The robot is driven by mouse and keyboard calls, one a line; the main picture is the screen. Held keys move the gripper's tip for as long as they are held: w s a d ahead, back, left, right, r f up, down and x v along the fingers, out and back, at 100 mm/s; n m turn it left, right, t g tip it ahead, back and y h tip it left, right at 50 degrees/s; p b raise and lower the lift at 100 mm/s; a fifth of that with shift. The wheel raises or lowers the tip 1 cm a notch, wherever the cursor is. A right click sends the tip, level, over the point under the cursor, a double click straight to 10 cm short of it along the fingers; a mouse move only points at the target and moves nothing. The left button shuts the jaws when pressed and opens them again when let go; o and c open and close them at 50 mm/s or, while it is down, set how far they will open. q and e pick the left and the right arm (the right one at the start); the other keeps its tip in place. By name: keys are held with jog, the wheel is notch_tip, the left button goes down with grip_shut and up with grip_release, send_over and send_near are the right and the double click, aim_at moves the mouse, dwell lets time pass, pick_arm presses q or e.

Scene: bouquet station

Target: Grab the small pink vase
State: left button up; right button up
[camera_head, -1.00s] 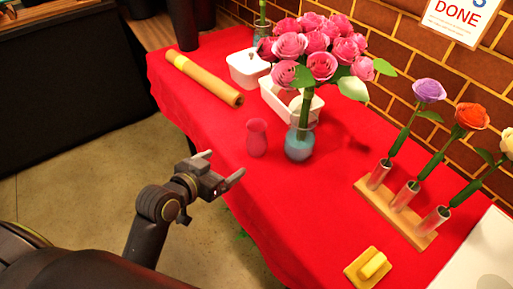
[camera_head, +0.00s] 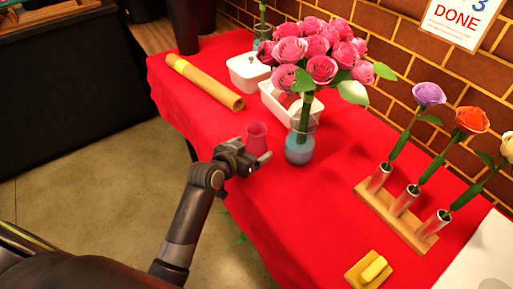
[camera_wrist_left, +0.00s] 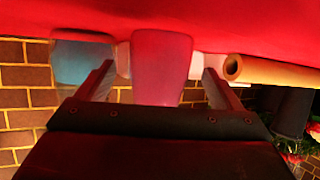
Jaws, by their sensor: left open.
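The small pink vase (camera_head: 256,138) stands upright on the red cloth near the table's front edge, just left of the blue glass vase (camera_head: 299,149) with the pink roses. My left gripper (camera_head: 250,160) is open at the small vase and hides its lower part in the head view. In the left wrist view the pink vase (camera_wrist_left: 160,68) shows upside down between the two open fingers (camera_wrist_left: 158,85), with gaps on both sides. I cannot tell how deep it sits between them. My right gripper is not in view.
The blue vase (camera_wrist_left: 84,62) is close beside one finger in the wrist view. A tan paper roll (camera_head: 205,82) and white containers (camera_head: 248,70) lie behind. A wooden rack (camera_head: 397,215) with three flowers and a yellow block (camera_head: 371,270) stand to the right.

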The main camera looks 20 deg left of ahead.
aim_at(257, 144)
pick_arm(q)
jog(key=shift+x, duration=1.75)
jog(key=shift+r, duration=0.1)
jog(key=shift+c, duration=0.5)
jog(key=shift+w+r, duration=0.1)
jog(key=c, duration=1.4)
